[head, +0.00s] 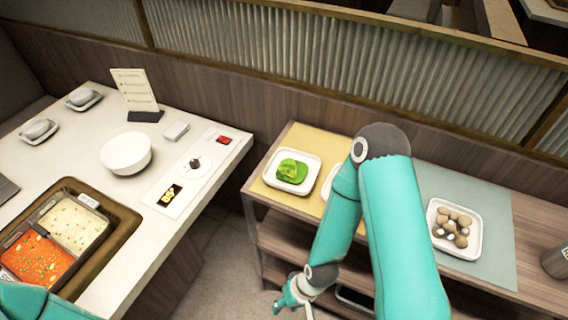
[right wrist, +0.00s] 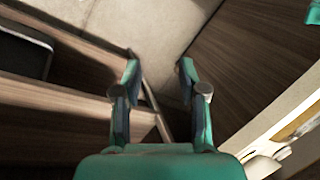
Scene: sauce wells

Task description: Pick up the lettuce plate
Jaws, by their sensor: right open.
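The lettuce plate (head: 290,191) is a white square plate with green lettuce (head: 292,170) on it. It sits on the yellow mat at the left end of the wooden shelf unit in the head view. My right gripper (head: 292,296) is low in front of that unit, below the top's level and apart from the plate. In the right wrist view my right gripper (right wrist: 159,66) has its fingers apart, with nothing between them. The plate is not seen there. Only a teal piece of my left arm shows at the bottom left; its gripper is out of view.
A second white plate (head: 327,182) is mostly hidden behind my right arm. A plate of brown and white balls (head: 468,252) sits on the grey mat (head: 500,200). The white table (head: 200,215) at left holds a two-part pot and a white bowl (head: 126,155). A narrow floor gap separates them.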

